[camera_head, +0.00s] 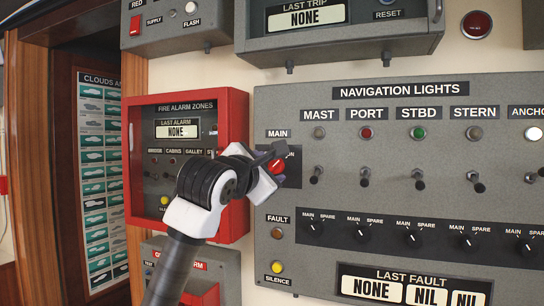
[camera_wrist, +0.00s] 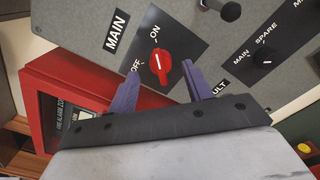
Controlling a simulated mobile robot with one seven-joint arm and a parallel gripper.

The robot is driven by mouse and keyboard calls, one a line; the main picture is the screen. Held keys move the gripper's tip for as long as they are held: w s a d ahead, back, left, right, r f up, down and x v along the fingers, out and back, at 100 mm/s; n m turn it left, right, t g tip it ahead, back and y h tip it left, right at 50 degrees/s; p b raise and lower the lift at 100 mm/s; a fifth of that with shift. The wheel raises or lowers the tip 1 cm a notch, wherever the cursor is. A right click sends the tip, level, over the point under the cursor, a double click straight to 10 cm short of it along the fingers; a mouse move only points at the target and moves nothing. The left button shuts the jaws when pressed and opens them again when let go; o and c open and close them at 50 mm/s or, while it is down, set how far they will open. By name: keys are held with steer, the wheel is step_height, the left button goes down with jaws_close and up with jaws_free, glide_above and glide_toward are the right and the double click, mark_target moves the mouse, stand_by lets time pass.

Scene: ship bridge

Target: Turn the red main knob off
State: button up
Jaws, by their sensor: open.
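The red main knob (camera_wrist: 161,68) sits on a dark plate marked ON and OFF, under the MAIN label. In the wrist view its white line points roughly towards ON. My gripper (camera_wrist: 161,71) is open, with one purple finger on each side of the knob. The fingertips look close to the panel; I cannot tell whether they touch the knob. In the head view my gripper (camera_head: 270,160) covers part of the plate, and only part of the red knob (camera_head: 277,166) shows.
The navigation lights panel (camera_head: 400,147) carries a row of toggle switches (camera_head: 365,178) right of the knob and MAIN/SPARE selectors (camera_head: 362,232) below. The red fire alarm box (camera_head: 234,120) juts out close to the left of my gripper.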

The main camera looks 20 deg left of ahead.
mark_target(275, 167)
steer(key=shift+w+p, duration=0.45)
steer(key=shift+w, duration=1)
steer(key=shift+c, duration=0.2)
steer(key=c, duration=0.9)
